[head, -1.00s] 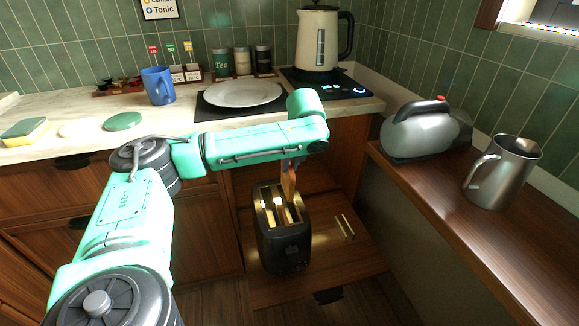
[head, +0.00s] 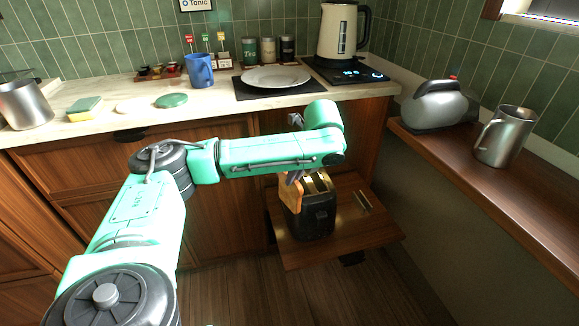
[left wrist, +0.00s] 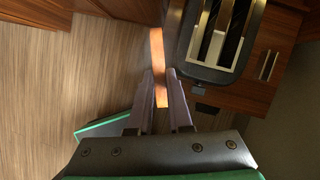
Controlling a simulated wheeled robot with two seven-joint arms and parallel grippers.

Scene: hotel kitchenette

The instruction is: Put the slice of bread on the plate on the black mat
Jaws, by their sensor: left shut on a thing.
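My left gripper (left wrist: 159,80) is shut on the slice of bread (left wrist: 157,52), which shows edge-on between the fingertips in the left wrist view. In the head view the brown slice (head: 290,197) hangs upright beside the left side of the black toaster (head: 319,216); my arm hides most of the gripper (head: 291,178). I cannot tell if slice and toaster touch. The white plate (head: 275,77) lies on the black mat (head: 241,91) on the counter, above and behind the gripper. The plate is empty. My right gripper is not in view.
The toaster stands on a pulled-out wooden shelf (head: 369,228) below the counter. A blue mug (head: 200,71) stands left of the mat, and a kettle (head: 336,32) on a black hob at its right.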

